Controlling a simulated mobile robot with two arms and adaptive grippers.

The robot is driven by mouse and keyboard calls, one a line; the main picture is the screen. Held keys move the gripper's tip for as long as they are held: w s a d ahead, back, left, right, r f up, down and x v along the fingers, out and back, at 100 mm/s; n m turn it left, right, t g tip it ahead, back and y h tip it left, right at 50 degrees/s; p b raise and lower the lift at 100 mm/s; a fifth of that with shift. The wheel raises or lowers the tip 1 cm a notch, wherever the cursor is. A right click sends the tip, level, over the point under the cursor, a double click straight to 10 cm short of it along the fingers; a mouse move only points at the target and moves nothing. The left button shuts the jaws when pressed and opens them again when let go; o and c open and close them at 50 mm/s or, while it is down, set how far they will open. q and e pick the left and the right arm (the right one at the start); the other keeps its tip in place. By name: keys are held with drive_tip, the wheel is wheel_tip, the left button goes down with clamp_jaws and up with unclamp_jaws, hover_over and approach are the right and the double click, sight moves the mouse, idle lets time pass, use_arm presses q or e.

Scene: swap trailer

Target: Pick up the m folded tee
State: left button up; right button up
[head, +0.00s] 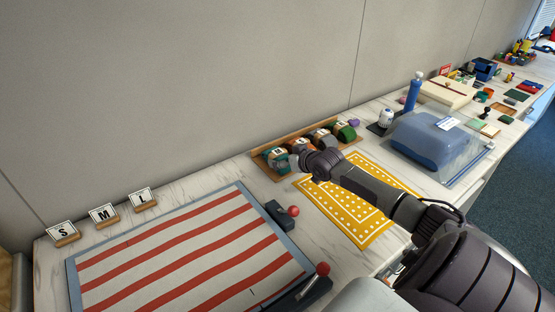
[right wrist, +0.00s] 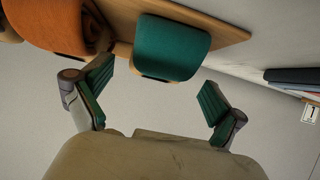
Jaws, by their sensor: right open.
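A wooden tray (head: 262,151) by the wall holds several folded tees in a row, with small letter labels too small to read surely. A teal folded tee (head: 271,157) is at its left end; a teal tee (right wrist: 172,47) also shows in the right wrist view, just beyond and between my fingertips. An orange tee (right wrist: 48,24) lies beside it. My right gripper (right wrist: 155,100) is open and empty, close to the teal tee but apart from it. In the head view, my right gripper (head: 294,160) is at the tray's left part, hiding some tees. My left gripper is not in view.
Letter stands S (head: 63,233), M (head: 104,215) and L (head: 142,198) stand along the wall. A red-striped board (head: 180,255) with red-knobbed levers is in front. A yellow dotted mat (head: 368,228), blue bottle (head: 412,92) and covered blue box (head: 435,140) are to the right.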

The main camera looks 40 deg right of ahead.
sight(277, 157)
drive_tip(key=shift+b+x, duration=0.3)
drive_tip(key=shift+x, duration=2.65)
drive_tip(key=shift+s+d+f, duration=0.1)
drive_tip(key=shift+s, duration=0.05)
drive_tip(key=c, duration=1.3)
drive_tip(key=shift+s, duration=0.1)
drive_tip(key=shift+c, duration=0.2)
